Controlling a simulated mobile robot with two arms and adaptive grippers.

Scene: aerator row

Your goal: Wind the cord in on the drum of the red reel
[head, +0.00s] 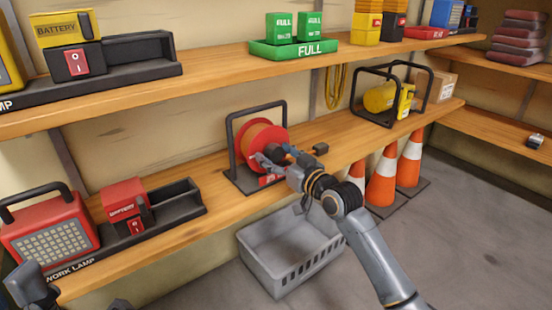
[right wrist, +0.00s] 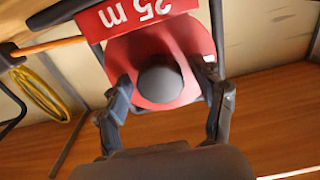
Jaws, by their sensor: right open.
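The red reel (head: 270,135) stands upright in a black frame on the lower shelf. Orange cord (head: 263,131) shows on its drum. A short orange length with a dark end (head: 320,149) sticks out to the right of the reel; it also shows in the right wrist view (right wrist: 48,45). My right gripper (head: 272,160) is open in front of the reel. In the right wrist view, its fingers stand either side of a dark round knob (right wrist: 160,82) on the red disc (right wrist: 140,50); contact cannot be told. Dark parts of my left arm show at the bottom left; its jaws are unclear.
A grey crate (head: 290,262) stands on the floor below the reel. Orange cones (head: 382,180) stand right of my right arm. A caged yellow reel (head: 380,97) is farther right on the shelf. A red work lamp (head: 48,228) and battery dock (head: 185,205) are left.

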